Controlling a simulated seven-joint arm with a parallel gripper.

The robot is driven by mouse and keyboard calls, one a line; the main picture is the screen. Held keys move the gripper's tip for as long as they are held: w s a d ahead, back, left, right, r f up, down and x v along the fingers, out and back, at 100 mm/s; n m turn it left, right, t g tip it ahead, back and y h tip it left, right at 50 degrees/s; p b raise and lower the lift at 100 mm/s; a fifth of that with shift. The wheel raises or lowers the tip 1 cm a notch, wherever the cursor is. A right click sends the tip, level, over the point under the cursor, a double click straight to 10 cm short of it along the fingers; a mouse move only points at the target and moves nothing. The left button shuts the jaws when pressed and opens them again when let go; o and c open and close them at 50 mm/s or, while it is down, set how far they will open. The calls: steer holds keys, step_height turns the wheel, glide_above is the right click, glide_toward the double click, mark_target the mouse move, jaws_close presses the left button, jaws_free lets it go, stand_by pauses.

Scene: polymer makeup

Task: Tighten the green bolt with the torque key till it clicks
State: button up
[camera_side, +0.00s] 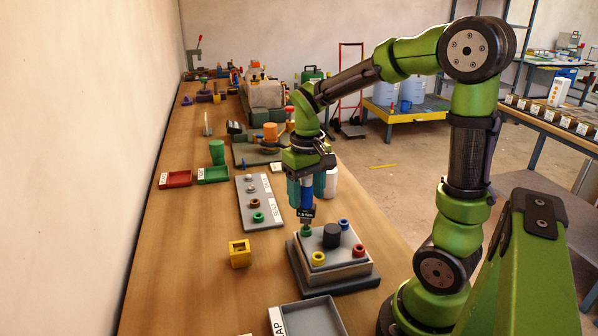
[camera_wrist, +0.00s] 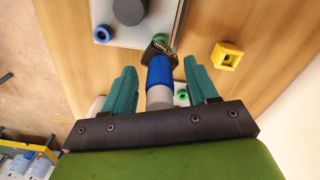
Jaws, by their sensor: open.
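The torque key (camera_side: 307,194), with a blue handle and a dark labelled head, stands upright over the green bolt (camera_side: 306,231) at the back left corner of the grey block (camera_side: 309,262). Its lower end seems to meet the bolt, but contact is hard to tell. My gripper (camera_side: 306,201) is around the key from above. Its teal fingers stand open on both sides of the handle, with gaps in the wrist view (camera_wrist: 160,65).
The block also bears a black cylinder (camera_side: 332,236) and yellow (camera_side: 318,258), red (camera_side: 358,250) and blue (camera_side: 344,224) bolts. A yellow square holder (camera_side: 240,254) and a grey plate with rings (camera_side: 247,190) lie left. A grey tray (camera_side: 312,318) is in front. Bare table lies left.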

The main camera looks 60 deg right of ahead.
jaws_close()
steer(key=shift+m, duration=0.9)
steer(key=shift+m, duration=0.9)
steer(key=shift+m, duration=0.9)
